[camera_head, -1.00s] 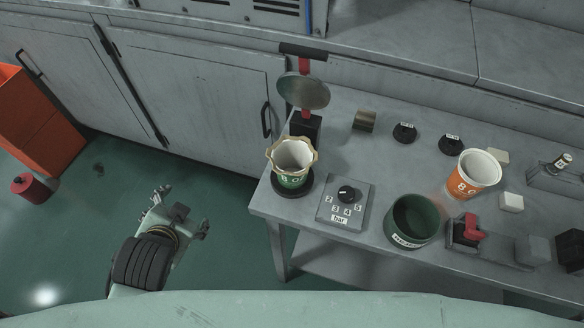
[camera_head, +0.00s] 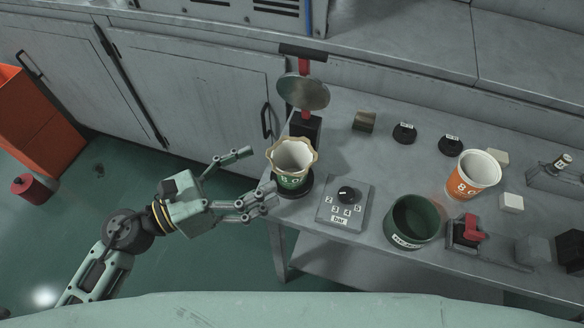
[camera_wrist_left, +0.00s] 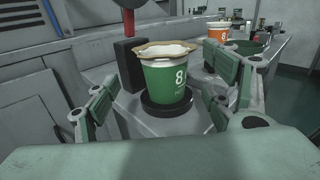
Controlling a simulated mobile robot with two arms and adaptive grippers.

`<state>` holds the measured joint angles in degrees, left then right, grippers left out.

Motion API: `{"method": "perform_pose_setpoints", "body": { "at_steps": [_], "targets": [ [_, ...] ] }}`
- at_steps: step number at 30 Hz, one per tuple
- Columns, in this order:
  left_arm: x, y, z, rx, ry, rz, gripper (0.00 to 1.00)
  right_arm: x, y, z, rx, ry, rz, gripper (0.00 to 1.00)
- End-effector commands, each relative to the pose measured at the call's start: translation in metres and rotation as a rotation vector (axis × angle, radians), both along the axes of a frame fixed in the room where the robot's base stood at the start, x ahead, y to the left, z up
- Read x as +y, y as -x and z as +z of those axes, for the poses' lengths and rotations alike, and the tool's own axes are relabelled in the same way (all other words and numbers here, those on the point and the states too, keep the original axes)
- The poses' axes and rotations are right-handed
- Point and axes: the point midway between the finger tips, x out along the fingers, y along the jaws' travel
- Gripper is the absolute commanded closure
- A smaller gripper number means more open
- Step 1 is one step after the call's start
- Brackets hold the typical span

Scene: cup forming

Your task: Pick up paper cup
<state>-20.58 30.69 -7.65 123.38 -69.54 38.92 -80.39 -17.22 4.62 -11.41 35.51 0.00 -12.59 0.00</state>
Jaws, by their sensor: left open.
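A green and white paper cup (camera_head: 292,165) with a wavy tan rim stands upright on a round black base (camera_head: 297,189) at the table's left end. A round metal plate (camera_head: 303,91) on a red post is behind and above it. My left gripper (camera_head: 259,177) is open, with its fingers spread just left of the cup. In the left wrist view the cup (camera_wrist_left: 167,80) stands ahead, between the open fingers (camera_wrist_left: 165,100) and apart from them. My right gripper is not in view.
A dial box marked bar (camera_head: 345,202) sits right of the cup. A dark green container (camera_head: 413,222) and an orange and white cup (camera_head: 473,175) stand farther right. The table's left edge (camera_head: 258,210) is near my gripper. An orange bin (camera_head: 35,120) stands far left.

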Motion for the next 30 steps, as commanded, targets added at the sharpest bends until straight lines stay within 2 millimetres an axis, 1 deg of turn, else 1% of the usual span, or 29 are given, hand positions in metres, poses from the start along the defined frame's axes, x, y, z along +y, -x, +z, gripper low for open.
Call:
{"method": "perform_pose_setpoints", "body": {
  "at_steps": [2,4,11,15,19,23,28,29,30],
  "targets": [
    [-0.003,0.004,-0.005,-0.021,-0.034,-0.029,0.24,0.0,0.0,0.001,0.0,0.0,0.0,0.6],
    [-0.008,0.003,-0.005,-0.027,-0.043,-0.037,0.24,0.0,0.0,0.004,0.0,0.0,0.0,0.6],
    [-0.032,-0.01,-0.002,-0.026,-0.039,-0.035,0.24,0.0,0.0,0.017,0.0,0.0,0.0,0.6],
    [-0.05,-0.02,-0.001,-0.024,-0.036,-0.035,0.24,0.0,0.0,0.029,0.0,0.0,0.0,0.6],
    [-0.066,-0.028,-0.004,-0.024,-0.037,-0.035,0.24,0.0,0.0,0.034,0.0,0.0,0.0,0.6],
    [-0.072,-0.031,-0.006,-0.024,-0.038,-0.035,0.24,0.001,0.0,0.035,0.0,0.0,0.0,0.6],
    [-0.072,-0.031,-0.007,-0.024,-0.039,-0.035,0.24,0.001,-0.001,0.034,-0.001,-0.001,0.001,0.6],
    [-0.071,-0.031,-0.007,-0.024,-0.039,-0.035,0.25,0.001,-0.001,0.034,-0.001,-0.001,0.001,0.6],
    [-0.071,-0.031,-0.007,-0.024,-0.039,-0.035,0.28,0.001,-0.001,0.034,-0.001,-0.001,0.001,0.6]
  ]
}}
